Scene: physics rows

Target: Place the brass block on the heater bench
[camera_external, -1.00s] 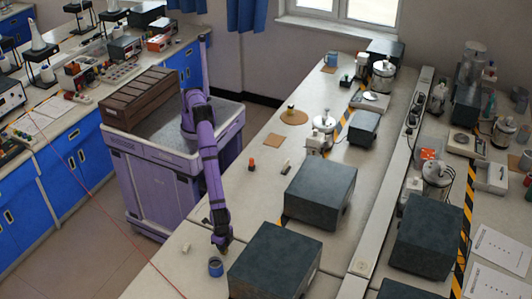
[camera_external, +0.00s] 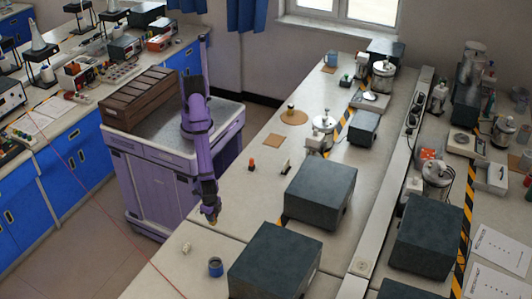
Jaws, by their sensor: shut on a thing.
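My gripper (camera_external: 212,215) is at the end of my purple arm, above the left edge of the long pale bench (camera_external: 235,198). It is shut on a small yellowish piece, which looks like the brass block (camera_external: 213,220) and shows just at the fingertips. The piece appears to be held above the bench top, but the exact gap is hard to tell. Which part of the bench is the heater bench I cannot tell.
A dark blue ring-like pot (camera_external: 215,267) and a small whitish cylinder (camera_external: 186,248) stand near the front. Large dark boxes (camera_external: 320,192) and (camera_external: 273,262) lie to the right. A small orange-red item (camera_external: 251,165) stands behind. Bare bench lies between.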

